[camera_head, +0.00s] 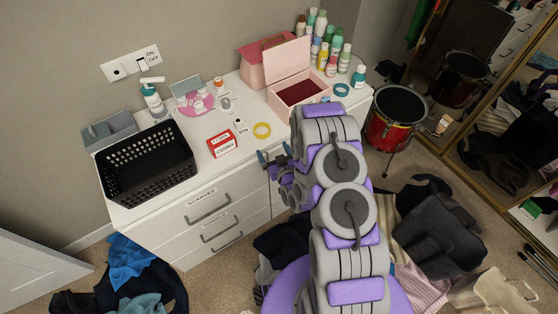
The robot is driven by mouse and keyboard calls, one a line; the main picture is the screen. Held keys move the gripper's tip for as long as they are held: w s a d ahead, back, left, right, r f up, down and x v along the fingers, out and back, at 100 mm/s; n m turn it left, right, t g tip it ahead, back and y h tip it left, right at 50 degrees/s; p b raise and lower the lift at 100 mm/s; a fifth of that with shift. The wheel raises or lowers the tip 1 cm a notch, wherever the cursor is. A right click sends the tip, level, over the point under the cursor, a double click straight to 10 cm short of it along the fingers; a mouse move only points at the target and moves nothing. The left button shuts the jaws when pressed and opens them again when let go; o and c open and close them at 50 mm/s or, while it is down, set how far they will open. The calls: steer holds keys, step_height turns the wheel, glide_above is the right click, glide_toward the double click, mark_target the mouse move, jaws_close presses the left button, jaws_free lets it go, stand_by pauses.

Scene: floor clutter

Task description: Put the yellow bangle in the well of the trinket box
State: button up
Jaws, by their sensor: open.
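The yellow bangle (262,130) lies flat on the white dresser top, right of a red and white box. The pink trinket box (286,104) stands open at the back right, with its lid raised and a dark red well (299,91) showing. My gripper (266,158) is at the dresser's front edge, in front of and below the bangle and apart from it. It is open and holds nothing that I can see. My arm rises in front of the dresser's right part and hides some of it.
A black basket (146,165) fills the left of the dresser top. The red box (221,144) is left of the bangle. A teal ring (341,89) and several bottles (326,45) stand near the trinket box. A red drum (394,118) and clothes lie on the floor.

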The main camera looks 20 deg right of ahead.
steer(key=shift+s+d+r+p, duration=0.1)
steer(key=shift+s+r, duration=0.05)
steer(key=shift+s, duration=0.75)
steer(key=shift+s+d+r+p, duration=0.1)
steer(key=shift+s+d, duration=0.05)
steer(key=shift+s, duration=0.75)
steer(key=shift+s+d+r+p, duration=0.1)
steer(key=shift+s+r, duration=0.05)
steer(key=shift+s, duration=0.75)
